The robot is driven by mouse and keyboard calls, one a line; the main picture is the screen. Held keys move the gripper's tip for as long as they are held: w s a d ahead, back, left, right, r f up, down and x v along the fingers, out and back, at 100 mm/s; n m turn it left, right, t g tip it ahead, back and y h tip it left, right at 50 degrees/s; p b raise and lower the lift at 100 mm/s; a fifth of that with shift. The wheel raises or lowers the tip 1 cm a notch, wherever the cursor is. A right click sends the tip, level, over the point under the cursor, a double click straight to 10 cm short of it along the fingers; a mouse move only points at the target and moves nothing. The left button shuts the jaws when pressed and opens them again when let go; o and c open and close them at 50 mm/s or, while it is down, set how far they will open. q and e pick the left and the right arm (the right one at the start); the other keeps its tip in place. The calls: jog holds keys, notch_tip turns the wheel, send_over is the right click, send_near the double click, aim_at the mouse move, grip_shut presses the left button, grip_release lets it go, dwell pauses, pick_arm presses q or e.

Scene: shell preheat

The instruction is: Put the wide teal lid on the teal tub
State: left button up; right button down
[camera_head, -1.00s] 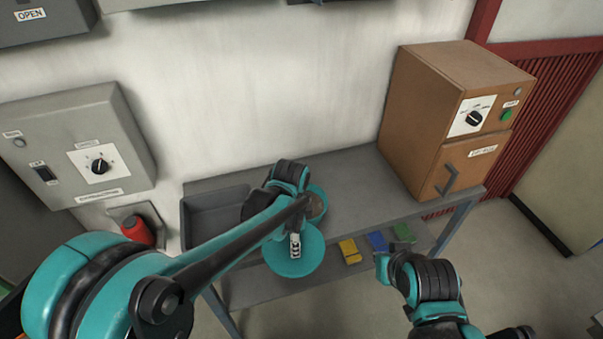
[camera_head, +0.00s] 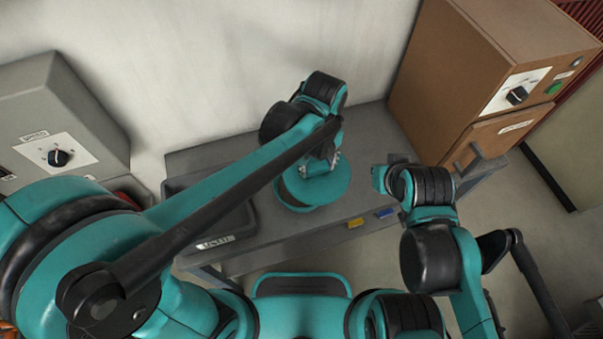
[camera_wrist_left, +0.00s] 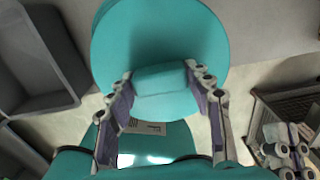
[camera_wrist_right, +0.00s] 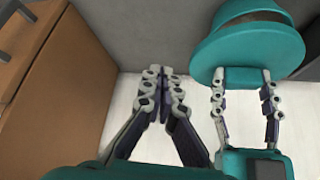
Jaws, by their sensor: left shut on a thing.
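The wide teal lid (camera_head: 328,190) is a flat disc, held by its block-shaped handle (camera_wrist_left: 166,88) between the fingers of my left gripper (camera_head: 322,165). The left wrist view shows the fingers on both sides of the handle. The teal tub (camera_head: 288,197) stands on the grey bench, mostly hidden under the lid. The lid overlaps it but sits off to its right in the head view; I cannot tell whether they touch. The right wrist view also shows the lid (camera_wrist_right: 262,48) with the tub behind it. My right gripper (camera_wrist_right: 159,75) is empty, its fingertips together, right of the lid.
A grey open bin (camera_head: 235,222) stands on the bench left of the tub. A brown oven-like cabinet (camera_head: 450,80) stands at the bench's right end. The back of the bench is clear.

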pick_arm(q)
jog(key=a+f, duration=0.1)
jog(key=w+a+f, duration=0.1)
jog(key=a, duration=0.1)
jog(key=shift+w+b, duration=0.1)
jog(key=shift+b, duration=0.2)
jog(key=shift+a+f, duration=0.35)
jog(key=shift+a, duration=0.1)
jog(key=shift+f+b, duration=0.85)
jog(key=shift+f, duration=1.05)
jog(key=shift+f, duration=0.2)
jog(key=o, duration=1.2)
jog(key=shift+r, duration=0.1)
